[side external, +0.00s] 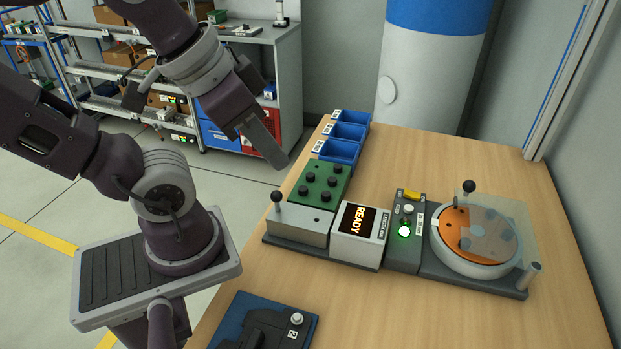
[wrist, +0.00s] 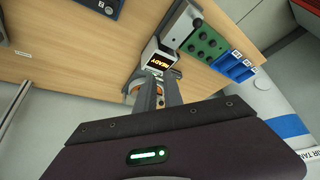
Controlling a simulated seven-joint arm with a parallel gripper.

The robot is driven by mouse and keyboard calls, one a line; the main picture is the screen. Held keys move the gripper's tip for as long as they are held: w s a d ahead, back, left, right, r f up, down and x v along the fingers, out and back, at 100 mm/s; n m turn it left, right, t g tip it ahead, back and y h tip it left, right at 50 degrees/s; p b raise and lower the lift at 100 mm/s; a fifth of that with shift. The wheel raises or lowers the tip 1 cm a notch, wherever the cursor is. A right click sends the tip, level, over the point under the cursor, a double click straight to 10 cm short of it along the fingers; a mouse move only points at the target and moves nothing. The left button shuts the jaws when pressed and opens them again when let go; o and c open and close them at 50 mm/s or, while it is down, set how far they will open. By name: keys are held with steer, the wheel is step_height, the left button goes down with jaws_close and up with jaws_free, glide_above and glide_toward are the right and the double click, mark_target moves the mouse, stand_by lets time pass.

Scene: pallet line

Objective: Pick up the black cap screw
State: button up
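The wrist view also shows the green block (wrist: 203,57) with the black screw heads (wrist: 196,22), right of centre. My gripper (side external: 282,162) hangs in the air, above and left of the green block in the side view, apart from the screws. In the wrist view its two fingers (wrist: 160,84) show a narrow gap with nothing held between them.
Blue bins (side external: 345,131) stand behind the green block. A grey block with a black knob (side external: 298,226), a READY display box (side external: 359,234), a button box (side external: 403,248) and a round orange turntable (side external: 453,228) stand in front. A blue fixture (side external: 232,322) lies at the near edge.

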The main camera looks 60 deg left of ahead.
steer(key=o, duration=0.6)
steer(key=m+g, duration=0.6)
glide_above(310, 174)
steer(key=f, duration=1.4)
steer(key=shift+d+f, duration=0.3)
steer(key=f, duration=0.7)
steer(key=shift+a+f, duration=0.1)
steer(key=shift+a, duration=0.15)
